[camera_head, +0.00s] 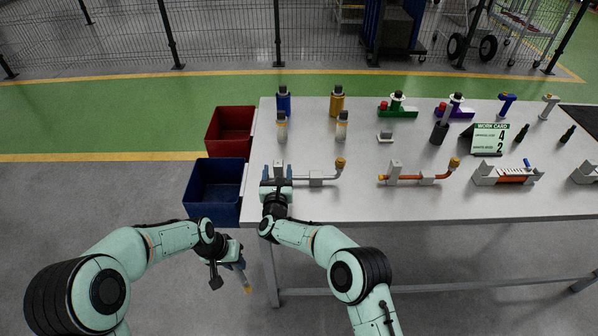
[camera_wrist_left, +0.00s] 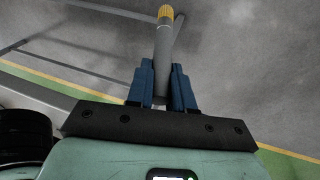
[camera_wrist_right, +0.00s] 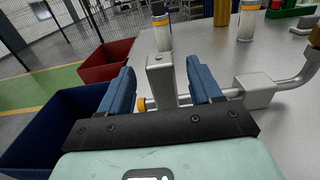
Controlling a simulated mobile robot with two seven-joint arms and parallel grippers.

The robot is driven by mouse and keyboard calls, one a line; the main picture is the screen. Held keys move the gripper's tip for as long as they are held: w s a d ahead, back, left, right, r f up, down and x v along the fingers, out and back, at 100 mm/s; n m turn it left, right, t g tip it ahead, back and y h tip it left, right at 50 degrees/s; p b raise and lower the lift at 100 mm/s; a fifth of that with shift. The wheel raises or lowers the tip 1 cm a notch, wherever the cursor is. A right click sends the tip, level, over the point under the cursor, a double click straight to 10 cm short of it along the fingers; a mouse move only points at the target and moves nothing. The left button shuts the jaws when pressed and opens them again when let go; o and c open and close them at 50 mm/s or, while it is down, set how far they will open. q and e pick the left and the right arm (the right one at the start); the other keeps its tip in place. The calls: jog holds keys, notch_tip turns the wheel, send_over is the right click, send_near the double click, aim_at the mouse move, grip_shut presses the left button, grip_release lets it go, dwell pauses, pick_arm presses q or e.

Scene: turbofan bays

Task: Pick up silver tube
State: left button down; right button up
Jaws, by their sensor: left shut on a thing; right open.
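The silver tube (camera_head: 328,175) lies along the table's left part, with a brass-coloured fitting on its upturned right end. Grey blocks stand along it. It also shows in the right wrist view (camera_wrist_right: 295,84). My right gripper (camera_head: 277,172) is open at the tube's left end. In the right wrist view its fingers (camera_wrist_right: 163,88) stand on either side of a tall grey block (camera_wrist_right: 161,80) and the tube's left end; contact cannot be told. My left gripper (camera_head: 228,268) is shut on a grey tube with a yellow tip (camera_wrist_left: 163,45), held off the table's left front corner.
A red bin (camera_head: 229,108) and a blue bin (camera_head: 188,190) stand left of the table (camera_head: 400,205). An orange tube (camera_head: 410,179) lies right of the silver one. Bottles (camera_head: 282,127) stand behind it. A work card (camera_head: 488,139) stands at the right.

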aim_at(278, 169)
jog(key=w, duration=0.1)
jog(key=w+p, duration=0.1)
jog(key=shift+w+r, duration=0.3)
jog(key=shift+w, duration=0.1)
jog(key=shift+w+f, duration=0.2)
jog(key=shift+w, duration=0.1)
pick_arm(q)
jog(key=w+r, duration=0.2)
jog(key=r, duration=0.1)
jog(key=shift+r, duration=0.15)
pick_arm(e)
jog(key=shift+s, duration=0.15)
pick_arm(q)
jog(key=shift+s, duration=0.1)
pick_arm(e)
jog(key=shift+s, duration=0.1)
jog(key=c, duration=1)
grip_shut()
